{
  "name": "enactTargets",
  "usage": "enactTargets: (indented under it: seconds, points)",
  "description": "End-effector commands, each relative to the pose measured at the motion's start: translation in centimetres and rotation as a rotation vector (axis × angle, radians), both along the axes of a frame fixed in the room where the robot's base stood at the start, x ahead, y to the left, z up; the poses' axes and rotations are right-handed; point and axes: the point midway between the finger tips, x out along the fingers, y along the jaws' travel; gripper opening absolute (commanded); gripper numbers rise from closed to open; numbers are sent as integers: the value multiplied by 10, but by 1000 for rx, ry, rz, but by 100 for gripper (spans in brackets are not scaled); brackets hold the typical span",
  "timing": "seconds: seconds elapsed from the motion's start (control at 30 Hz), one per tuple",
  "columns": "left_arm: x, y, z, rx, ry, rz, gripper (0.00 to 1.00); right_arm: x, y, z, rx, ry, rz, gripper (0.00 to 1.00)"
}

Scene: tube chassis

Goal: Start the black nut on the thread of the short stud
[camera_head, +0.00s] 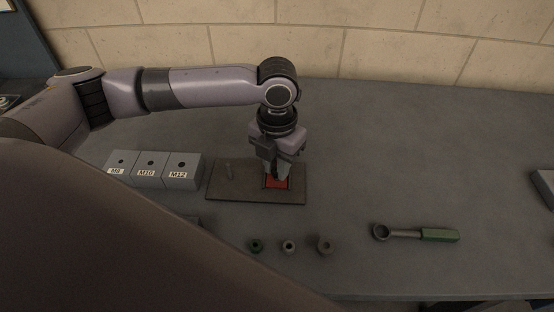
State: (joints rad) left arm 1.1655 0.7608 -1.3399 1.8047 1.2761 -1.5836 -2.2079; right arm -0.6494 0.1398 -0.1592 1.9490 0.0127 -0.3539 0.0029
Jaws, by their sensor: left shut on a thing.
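My left gripper (279,172) points straight down over the red square (277,184) on the brown plate (242,192). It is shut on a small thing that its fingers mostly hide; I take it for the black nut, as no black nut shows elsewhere. One upright stud (229,171) stands on the left part of the plate, apart from the gripper. Any stud at the red square is hidden by the fingers, so I cannot tell whether the nut touches one. My right gripper is not in view.
Grey blocks marked M8 (120,163), M10 (150,169) and M12 (181,172) stand left of the plate. A green-handled wrench (439,235) lies right. The table's back right is clear.

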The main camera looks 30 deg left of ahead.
Motion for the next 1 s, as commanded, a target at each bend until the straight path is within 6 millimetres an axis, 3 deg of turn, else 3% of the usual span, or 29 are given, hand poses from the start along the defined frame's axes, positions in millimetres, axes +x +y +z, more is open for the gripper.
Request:
enactTargets:
  seconds: [0.4, 0.43, 0.5, 0.83, 1.0]
  points:
    - [0, 0, -8, 1, 0, 0, 0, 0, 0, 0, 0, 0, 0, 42]
    - [0, 0, -8, 1, 0, 0, 28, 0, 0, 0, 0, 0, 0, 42]
    - [0, 0, -8, 1, 0, 0, 51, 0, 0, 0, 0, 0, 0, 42]
    - [0, 0, -5, 0, -1, 0, 51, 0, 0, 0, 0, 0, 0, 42]
    - [1, 0, 16, -1, -5, -2, 51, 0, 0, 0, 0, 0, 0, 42]
